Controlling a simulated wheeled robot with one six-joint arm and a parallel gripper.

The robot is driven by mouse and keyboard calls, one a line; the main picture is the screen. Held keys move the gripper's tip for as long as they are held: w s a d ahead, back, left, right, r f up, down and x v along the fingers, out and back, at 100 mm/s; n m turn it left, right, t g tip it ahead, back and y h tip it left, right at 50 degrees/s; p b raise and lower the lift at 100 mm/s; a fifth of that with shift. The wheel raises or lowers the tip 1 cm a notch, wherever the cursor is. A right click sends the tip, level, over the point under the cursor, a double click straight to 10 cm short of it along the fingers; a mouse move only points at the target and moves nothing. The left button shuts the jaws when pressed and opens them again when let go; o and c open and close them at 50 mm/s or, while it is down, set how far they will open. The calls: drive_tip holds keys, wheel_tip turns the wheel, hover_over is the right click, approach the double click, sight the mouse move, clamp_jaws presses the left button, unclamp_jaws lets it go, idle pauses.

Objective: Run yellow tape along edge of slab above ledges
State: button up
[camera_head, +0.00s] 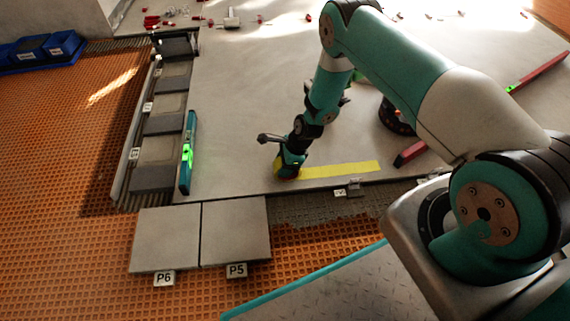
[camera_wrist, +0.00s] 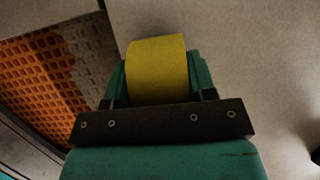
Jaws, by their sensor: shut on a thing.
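A strip of yellow tape (camera_head: 340,170) lies on the grey slab (camera_head: 240,110), close to its front edge and roughly along it. The strip runs from the right toward my gripper (camera_head: 287,172). My gripper is shut on a yellow tape roll (camera_wrist: 157,68), held between its green fingers low at the slab's surface, at the strip's left end. In the head view the roll is mostly hidden by the gripper. Labelled ledges lie below the slab's edge; one small label (camera_head: 340,193) shows below the strip.
Two grey tiles marked P6 (camera_head: 165,240) and P5 (camera_head: 235,232) lie in front of the slab. A teal level (camera_head: 187,155) lies at the slab's left edge. A red level (camera_head: 410,153) lies to the right. Blue bins (camera_head: 40,50) stand far left on orange matting (camera_head: 60,160).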

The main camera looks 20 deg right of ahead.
drive_tip(key=shift+r+p, duration=3.3)
drive_tip(key=shift+r, duration=0.7)
